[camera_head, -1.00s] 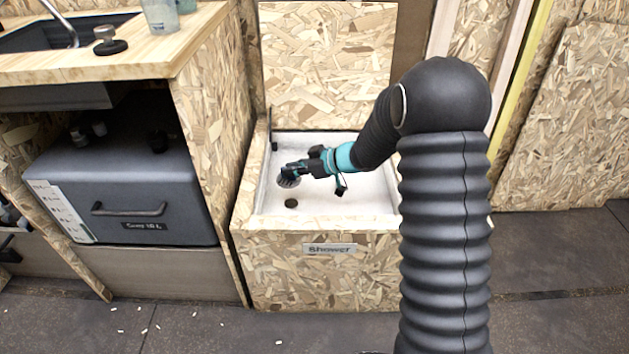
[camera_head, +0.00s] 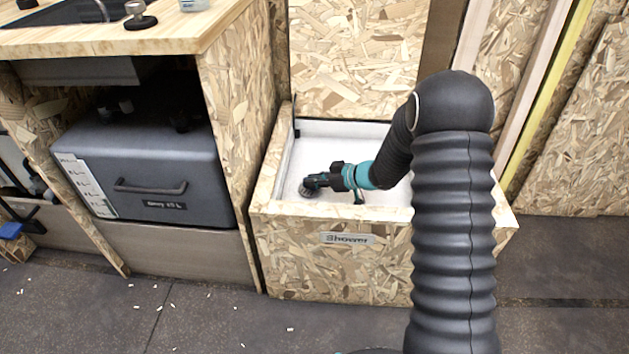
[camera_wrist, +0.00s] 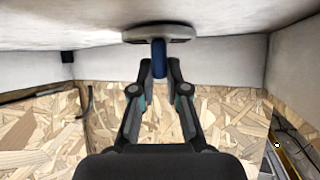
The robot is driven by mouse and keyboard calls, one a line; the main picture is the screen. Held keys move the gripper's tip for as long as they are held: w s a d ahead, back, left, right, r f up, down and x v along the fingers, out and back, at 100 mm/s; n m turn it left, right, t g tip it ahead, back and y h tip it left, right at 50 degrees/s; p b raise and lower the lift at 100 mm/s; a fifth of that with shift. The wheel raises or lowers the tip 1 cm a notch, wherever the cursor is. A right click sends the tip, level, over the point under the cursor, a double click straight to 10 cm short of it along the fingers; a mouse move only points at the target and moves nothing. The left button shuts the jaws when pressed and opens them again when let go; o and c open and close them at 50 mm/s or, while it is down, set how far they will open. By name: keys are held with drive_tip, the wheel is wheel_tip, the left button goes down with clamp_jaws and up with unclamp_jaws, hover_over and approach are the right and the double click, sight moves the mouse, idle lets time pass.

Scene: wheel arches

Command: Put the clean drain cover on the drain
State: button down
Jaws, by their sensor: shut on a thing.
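The drain cover (camera_head: 305,190) is a small grey disc, low over the white shower tray (camera_head: 379,196). In the wrist view the cover (camera_wrist: 135,36) is a pale grey disc with a blue stem, flat against or very close to the tray floor, which is at the top of that picture. I cannot tell whether it touches. My gripper (camera_head: 315,183), black and teal, reaches in from the right. In the wrist view my gripper (camera_wrist: 159,66) is shut on the cover's blue stem. The drain hole is not visible now; the cover and gripper hide that part of the floor.
The tray sits in a chipboard box with a front wall labelled "Shower" (camera_head: 347,239). A chipboard side panel (camera_head: 237,140) and a grey box with a handle (camera_head: 150,180) stand to the left. A wooden worktop (camera_head: 180,33) is at upper left. The tray's right part is partly behind my arm.

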drive_tip(key=shift+f, duration=0.1)
drive_tip(key=c, duration=1.2)
unclamp_jaws()
